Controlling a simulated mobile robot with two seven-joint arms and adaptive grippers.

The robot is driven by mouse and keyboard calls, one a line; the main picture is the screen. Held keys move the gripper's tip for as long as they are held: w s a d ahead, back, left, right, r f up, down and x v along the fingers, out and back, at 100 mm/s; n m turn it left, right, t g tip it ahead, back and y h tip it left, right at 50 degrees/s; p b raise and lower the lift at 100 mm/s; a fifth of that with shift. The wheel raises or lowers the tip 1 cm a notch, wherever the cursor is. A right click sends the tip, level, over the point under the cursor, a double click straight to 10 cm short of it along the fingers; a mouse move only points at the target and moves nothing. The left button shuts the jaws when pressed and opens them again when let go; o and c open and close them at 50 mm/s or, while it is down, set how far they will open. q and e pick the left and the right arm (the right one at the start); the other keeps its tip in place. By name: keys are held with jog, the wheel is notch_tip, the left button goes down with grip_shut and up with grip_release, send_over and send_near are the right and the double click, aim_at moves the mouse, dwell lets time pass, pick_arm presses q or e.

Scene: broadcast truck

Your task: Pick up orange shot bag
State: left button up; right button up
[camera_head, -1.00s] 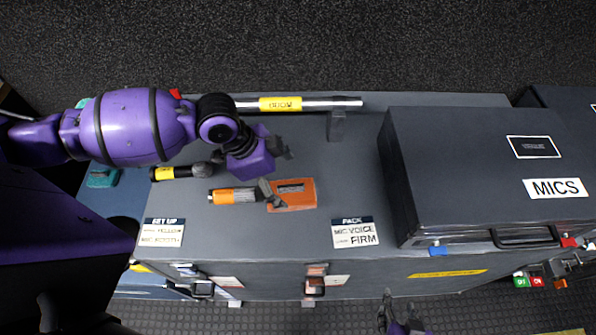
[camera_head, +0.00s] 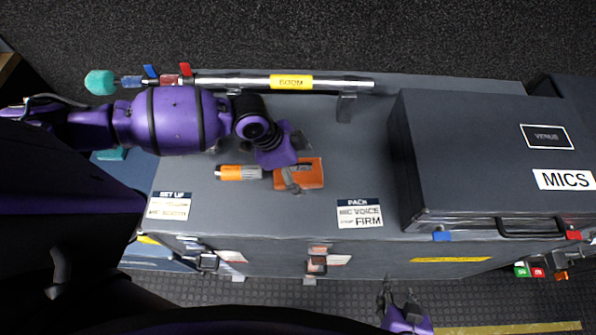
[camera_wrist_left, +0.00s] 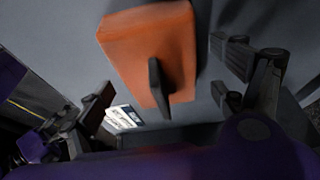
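The orange shot bag (camera_head: 313,174) lies flat on the grey case top, with a dark strap on its upper face. It also shows in the left wrist view (camera_wrist_left: 135,45), with the strap standing out from it. My left gripper (camera_head: 294,163) is over the bag's left part in the head view. In the left wrist view its fingers (camera_wrist_left: 165,88) are spread wide on either side of the bag, with nothing between them gripped. Whether a finger touches the bag I cannot tell. My right gripper (camera_head: 399,295) is low in the head view, in front of the case, its fingers apart and empty.
An orange-banded microphone (camera_head: 238,173) lies just left of the bag. A boom pole (camera_head: 235,82) runs along the back. The mics case (camera_head: 470,165) stands to the right. Labels (camera_head: 360,214) lie along the front edge. Case top between bag and mics case is clear.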

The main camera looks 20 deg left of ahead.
pick_arm(q)
jog(key=c, duration=1.9)
jog(key=shift+w+r, duration=0.1)
jog(key=shift+c, duration=1.1)
